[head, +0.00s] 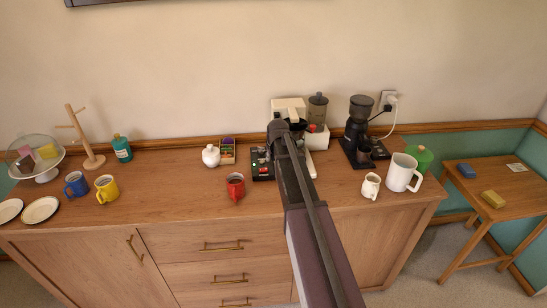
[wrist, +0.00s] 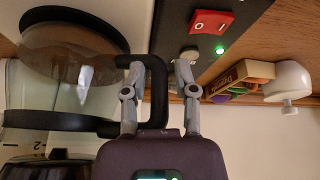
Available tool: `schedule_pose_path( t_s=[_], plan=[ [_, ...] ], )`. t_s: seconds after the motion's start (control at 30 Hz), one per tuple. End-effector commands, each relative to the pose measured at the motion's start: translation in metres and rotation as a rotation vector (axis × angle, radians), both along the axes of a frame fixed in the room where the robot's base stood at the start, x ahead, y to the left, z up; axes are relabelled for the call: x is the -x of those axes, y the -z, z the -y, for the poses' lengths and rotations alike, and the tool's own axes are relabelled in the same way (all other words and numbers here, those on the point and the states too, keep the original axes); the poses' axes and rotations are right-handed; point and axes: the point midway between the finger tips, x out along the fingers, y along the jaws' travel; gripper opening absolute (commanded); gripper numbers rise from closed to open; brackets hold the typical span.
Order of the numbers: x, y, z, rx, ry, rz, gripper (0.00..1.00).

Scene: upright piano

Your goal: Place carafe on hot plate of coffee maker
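The glass carafe (wrist: 75,85) with black bands fills the left of the wrist view, which shows the scene upside down. Its black handle (wrist: 157,95) stands between the two fingers of my gripper (wrist: 156,75). A gap shows on each side of the handle, so the gripper looks open around it. The coffee maker (head: 288,104) is cream, at the back of the cabinet top. Its black base (head: 262,172) carries a red switch (wrist: 211,22) and a lit green light. My arm hides most of the carafe in the head view. Whether the carafe rests on the hot plate cannot be told.
A box of colored packets (head: 228,152) and a white sugar pot (head: 211,156) are at left. A black grinder (head: 359,128), white pitcher (head: 402,172) and small jug (head: 371,186) are at right.

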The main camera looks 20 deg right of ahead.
Motion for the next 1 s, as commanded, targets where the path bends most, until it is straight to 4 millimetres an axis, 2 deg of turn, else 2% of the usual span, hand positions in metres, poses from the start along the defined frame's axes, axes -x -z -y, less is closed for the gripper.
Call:
schedule_pose_path(
  t_s=[0.57,1.0],
  plan=[
    [0.0,-0.004,0.0,0.0,0.0,0.0,0.55],
    [0.013,-0.035,-0.001,0.0,0.001,0.0,0.55]
  ],
)
